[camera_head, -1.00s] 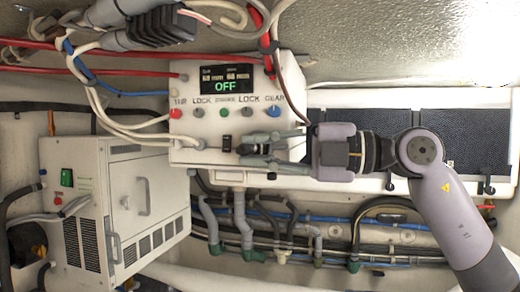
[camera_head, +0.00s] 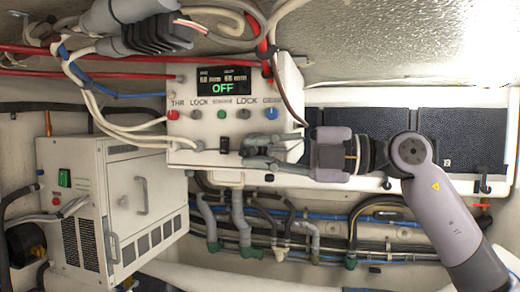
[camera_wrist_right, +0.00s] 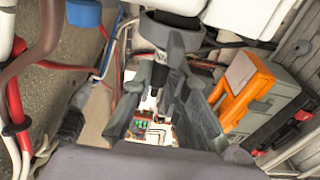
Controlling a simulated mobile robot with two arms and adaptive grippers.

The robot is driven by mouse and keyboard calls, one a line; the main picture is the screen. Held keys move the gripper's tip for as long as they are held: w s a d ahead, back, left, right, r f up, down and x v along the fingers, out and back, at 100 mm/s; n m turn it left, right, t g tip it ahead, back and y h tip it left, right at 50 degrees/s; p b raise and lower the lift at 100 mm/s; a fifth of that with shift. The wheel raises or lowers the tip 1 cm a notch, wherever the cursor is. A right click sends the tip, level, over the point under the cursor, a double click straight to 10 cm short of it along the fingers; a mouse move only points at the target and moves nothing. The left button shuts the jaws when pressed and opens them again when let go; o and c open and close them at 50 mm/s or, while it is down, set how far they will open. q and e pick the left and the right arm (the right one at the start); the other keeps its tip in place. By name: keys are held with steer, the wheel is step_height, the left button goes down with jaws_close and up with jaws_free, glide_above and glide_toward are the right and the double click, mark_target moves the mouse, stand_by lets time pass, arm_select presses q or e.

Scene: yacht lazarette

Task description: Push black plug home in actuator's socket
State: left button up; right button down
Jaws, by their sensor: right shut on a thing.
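The actuator (camera_head: 183,145) is a white box on the wall in the head view, with a display reading OFF and a row of knobs below it. My right gripper (camera_head: 246,153) is in front of the lower right of its face. In the right wrist view my right gripper (camera_wrist_right: 160,88) is shut on a black plug (camera_wrist_right: 157,76) between its fingers. The plug points up at a dark grey round collar (camera_wrist_right: 175,34). I cannot tell how deep the plug sits, as the fingers and collar hide its end.
White cables (camera_head: 108,128) enter the actuator's left side. A white cabinet (camera_head: 95,170) stands at the lower left. Pipes and hoses (camera_head: 240,222) run below the actuator. A dark panel (camera_head: 460,130) is at the right. An orange-handled case (camera_wrist_right: 245,85) shows in the wrist view.

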steer(key=shift+w+d, duration=0.1)
steer(key=shift+w, duration=0.3)
steer(key=c, duration=1.5)
jaws_free()
steer(key=shift+d, duration=0.1)
steer(key=v, duration=1.2)
steer(key=shift+f, duration=0.15)
